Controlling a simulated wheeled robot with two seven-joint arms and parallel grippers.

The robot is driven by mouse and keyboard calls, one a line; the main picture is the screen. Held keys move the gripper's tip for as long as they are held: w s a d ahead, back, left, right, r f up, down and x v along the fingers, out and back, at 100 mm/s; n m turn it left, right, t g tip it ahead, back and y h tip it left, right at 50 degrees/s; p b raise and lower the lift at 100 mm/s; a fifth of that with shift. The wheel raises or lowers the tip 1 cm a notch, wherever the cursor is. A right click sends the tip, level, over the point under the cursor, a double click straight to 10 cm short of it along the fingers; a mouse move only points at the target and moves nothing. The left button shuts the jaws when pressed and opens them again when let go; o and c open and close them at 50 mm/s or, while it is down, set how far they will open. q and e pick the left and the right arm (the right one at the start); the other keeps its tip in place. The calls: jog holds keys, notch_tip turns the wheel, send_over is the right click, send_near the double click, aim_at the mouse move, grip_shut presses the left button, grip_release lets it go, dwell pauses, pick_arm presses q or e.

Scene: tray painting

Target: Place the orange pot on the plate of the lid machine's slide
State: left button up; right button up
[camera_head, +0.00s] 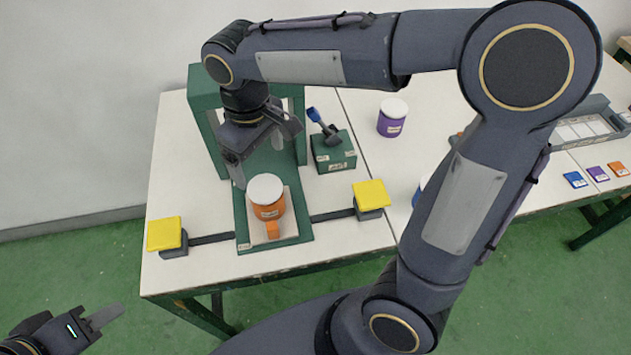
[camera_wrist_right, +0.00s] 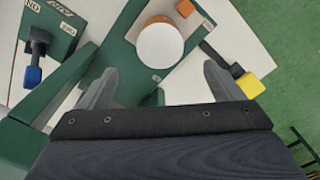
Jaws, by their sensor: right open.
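The orange pot (camera_head: 267,207), with a white top, stands upright on the pale plate (camera_head: 288,222) of the green slide (camera_head: 243,218) at the front of the lid machine (camera_head: 203,100). The orange pot also shows in the right wrist view (camera_wrist_right: 183,21), its white top between and beyond my fingertips. My right gripper (camera_head: 264,150) is open and empty, just behind the pot and apart from it; its spread fingers show in the wrist view (camera_wrist_right: 158,75). My left gripper (camera_head: 103,318) is at the lower left, off the table, and its opening cannot be made out.
Yellow pads (camera_head: 165,233) and (camera_head: 370,194) flank the slide. A purple pot (camera_head: 393,117) stands behind right. A blue item (camera_head: 419,190) is mostly hidden by my arm. Coloured tiles (camera_head: 597,174) lie far right.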

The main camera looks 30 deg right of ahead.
jog(key=s+d+f+m+t+y, duration=0.1)
jog(key=s+d+m+t+y, duration=0.2)
jog(key=s, duration=1.2)
jog(key=d+m+t, duration=0.2)
jog(key=d+m, duration=0.2)
jog(key=d, duration=0.2)
jog(key=shift+s+d+f+m+t+y, duration=0.2)
jog(key=shift+m+t+y, duration=0.1)
jog(key=shift+y, duration=0.1)
notch_tip(320, 180, up, 4)
jog(key=p, duration=0.3)
jog(key=shift+f+p, duration=0.2)
jog(key=shift+p, duration=0.1)
